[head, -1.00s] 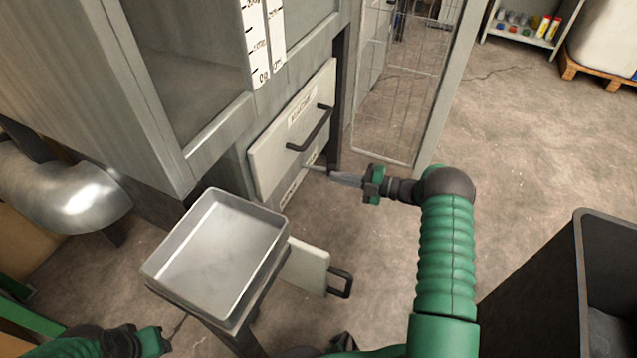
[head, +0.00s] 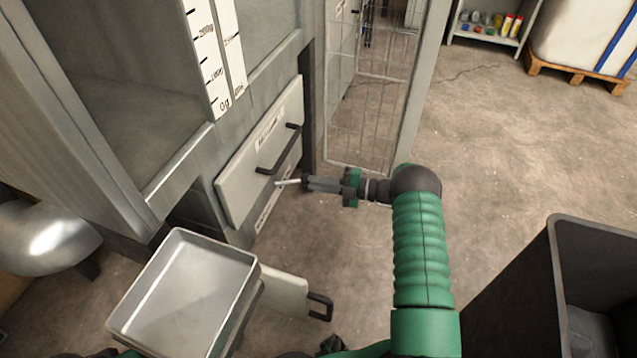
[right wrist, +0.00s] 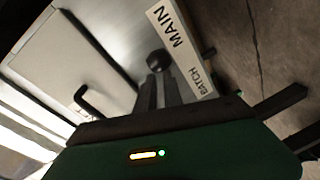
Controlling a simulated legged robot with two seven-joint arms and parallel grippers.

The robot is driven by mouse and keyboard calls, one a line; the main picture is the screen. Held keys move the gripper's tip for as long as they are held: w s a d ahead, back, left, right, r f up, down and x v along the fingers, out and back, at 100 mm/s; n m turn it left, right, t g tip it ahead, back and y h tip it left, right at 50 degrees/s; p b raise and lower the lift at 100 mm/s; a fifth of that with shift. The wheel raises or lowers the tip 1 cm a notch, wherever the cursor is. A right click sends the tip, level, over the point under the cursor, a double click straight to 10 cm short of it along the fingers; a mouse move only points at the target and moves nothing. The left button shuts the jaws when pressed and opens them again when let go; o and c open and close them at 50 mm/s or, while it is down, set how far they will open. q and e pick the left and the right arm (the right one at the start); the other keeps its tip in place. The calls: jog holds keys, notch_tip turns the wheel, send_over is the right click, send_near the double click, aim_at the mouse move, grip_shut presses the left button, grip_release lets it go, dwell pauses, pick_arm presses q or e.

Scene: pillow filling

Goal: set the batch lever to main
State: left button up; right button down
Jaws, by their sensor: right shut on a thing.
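The batch lever (head: 287,183) is a thin pale rod with a dark knob, at the lower front of the grey machine, below a panel with a black handle. My right gripper (head: 308,182) is shut on the lever's knob end. In the right wrist view the dark knob (right wrist: 157,60) shows at the fingertips, beside a white label plate (right wrist: 182,50) reading MAIN at one end and BATCH at the other. The knob lies nearer the MAIN word in that picture. The same plate (head: 273,211) is below the panel in the head view. My left gripper's fingers are out of view.
A metal tray (head: 190,290) stands left of my right arm, with a pale handled panel (head: 280,292) beside it. A wire mesh door (head: 372,100) is behind the gripper. A dark bin (head: 560,290) stands at right; floor between is clear.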

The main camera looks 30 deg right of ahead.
jog(key=shift+w+d+r, duration=0.2)
jog(key=shift+w+d, duration=0.05)
jog(key=shift+w, duration=0.2)
jog(key=f+v, duration=0.1)
jog(key=v, duration=1.6)
jog(key=shift+s+a, duration=0.3)
jog(key=shift+s, duration=0.1)
jog(key=shift+r, duration=0.1)
